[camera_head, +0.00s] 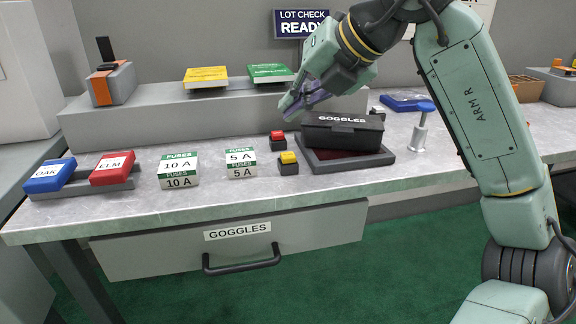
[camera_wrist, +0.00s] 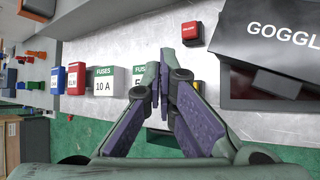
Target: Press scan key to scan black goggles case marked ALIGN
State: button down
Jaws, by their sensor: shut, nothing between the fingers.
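The black goggles case (camera_head: 343,128), marked GOGGLES, sits on a dark pad (camera_head: 350,160) on the workbench; in the wrist view it (camera_wrist: 262,45) is at the upper right. No ALIGN mark is readable. A red key (camera_head: 277,140) and a yellow key (camera_head: 289,162) stand just left of the pad. The red key also shows in the wrist view (camera_wrist: 191,32); the yellow one is mostly hidden by the fingers. My gripper (camera_head: 292,115) is shut and empty, above the bench near the keys and the case's left end.
A sign (camera_head: 301,24) reads LOT CHECK READY. Fuse boxes (camera_head: 178,171) (camera_head: 241,163) and a rack with blue and red blocks (camera_head: 82,185) stand to the left. A drawer labelled GOGGLES (camera_head: 160,252) is below. A grey stamp with a blue top (camera_head: 420,128) stands right of the case.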

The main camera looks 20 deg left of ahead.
aim_at(292, 153)
notch_tip(292, 153, down, 5)
jog(key=b, duration=0.3)
dwell(1.3)
jog(key=shift+f, duration=0.35)
jog(key=shift+f+b, duration=0.55)
jog(key=shift+b, duration=0.05)
dwell(0.5)
jog(key=shift+r, duration=0.15)
jog(key=shift+r+p, duration=0.85)
notch_tip(292, 153, up, 5)
jog(key=p, duration=0.4)
